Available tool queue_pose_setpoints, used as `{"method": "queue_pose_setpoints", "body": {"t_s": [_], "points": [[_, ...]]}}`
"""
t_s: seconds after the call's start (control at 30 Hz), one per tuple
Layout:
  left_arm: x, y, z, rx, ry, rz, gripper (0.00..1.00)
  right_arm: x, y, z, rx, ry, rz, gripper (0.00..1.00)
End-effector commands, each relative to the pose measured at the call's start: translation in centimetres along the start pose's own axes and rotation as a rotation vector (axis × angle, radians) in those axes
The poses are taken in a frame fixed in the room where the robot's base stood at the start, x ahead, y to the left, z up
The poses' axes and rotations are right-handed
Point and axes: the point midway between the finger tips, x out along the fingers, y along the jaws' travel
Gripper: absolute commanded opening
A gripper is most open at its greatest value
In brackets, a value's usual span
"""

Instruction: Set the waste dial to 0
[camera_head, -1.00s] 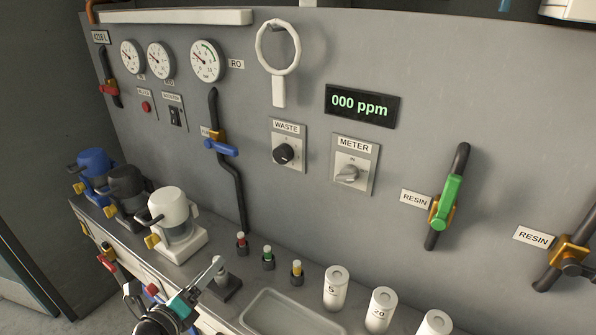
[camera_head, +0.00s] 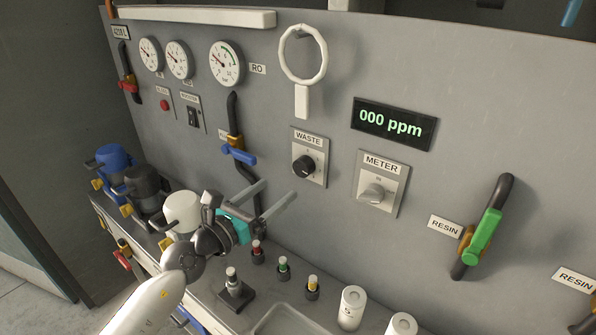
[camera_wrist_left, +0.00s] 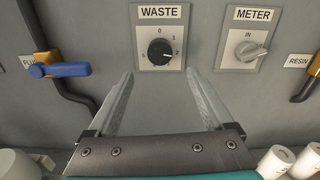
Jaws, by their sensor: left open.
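The waste dial (camera_head: 304,165) is a black round knob on a pale plate labelled WASTE, on the grey panel. It also shows in the left wrist view (camera_wrist_left: 159,51), with a 0 printed above it and other digits around it. I cannot tell surely which digit its mark points at. My left gripper (camera_head: 278,192) is open and empty, below and left of the dial in the head view. In the left wrist view its two fingers (camera_wrist_left: 160,75) point up toward the panel, either side of the dial's plate and apart from it. My right gripper is not in view.
The METER knob (camera_head: 373,193) is right of the dial, under the 000 ppm display (camera_head: 394,124). A blue-handled valve (camera_head: 238,152) is on its left. A white ring (camera_head: 303,54) hangs above. Small bottles (camera_head: 284,267) and white canisters (camera_head: 352,306) stand on the shelf below.

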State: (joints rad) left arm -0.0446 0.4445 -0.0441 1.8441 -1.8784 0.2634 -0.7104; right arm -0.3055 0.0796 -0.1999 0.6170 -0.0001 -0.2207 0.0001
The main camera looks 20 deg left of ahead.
Motion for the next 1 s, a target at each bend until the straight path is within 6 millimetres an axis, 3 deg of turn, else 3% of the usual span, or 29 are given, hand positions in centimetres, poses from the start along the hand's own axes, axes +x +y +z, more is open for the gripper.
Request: {"method": "queue_pose_setpoints", "body": {"t_s": [0.5, 0.7, 1.0], "points": [[7.4, 0.0, -0.1, -0.002, -0.001, 0.000, 0.85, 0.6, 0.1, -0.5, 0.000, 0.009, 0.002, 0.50], [8.8, -0.1, 0.0, -0.002, -0.001, -0.001, 0.85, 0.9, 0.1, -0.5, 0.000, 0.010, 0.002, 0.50], [9.2, -0.1, -0.1, -0.002, 0.001, 0.000, 0.85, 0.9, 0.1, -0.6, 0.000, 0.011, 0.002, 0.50]]}}
